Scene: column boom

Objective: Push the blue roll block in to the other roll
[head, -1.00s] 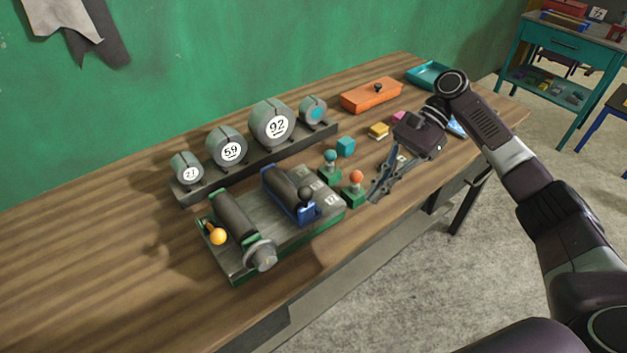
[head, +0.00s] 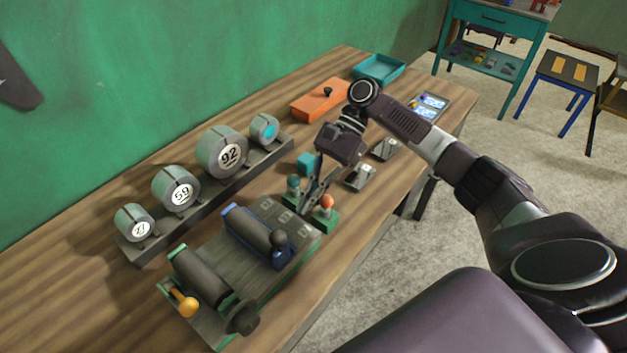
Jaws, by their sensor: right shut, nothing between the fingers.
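The blue roll block (head: 252,231) sits on a grey-topped base (head: 262,288) on the bench. It carries a dark roller and has a black ball knob at its near end. The other roll (head: 203,276), dark in a green frame, lies to its left, roughly parallel. A strip of the base shows between the two, so they are apart. My left gripper is not in view.
A teal-knobbed post (head: 292,188) and an orange-knobbed post (head: 326,212) stand close to my right gripper. A rack of numbered grey cylinders (head: 222,152) runs along the back. An orange box (head: 321,99) lies farther right.

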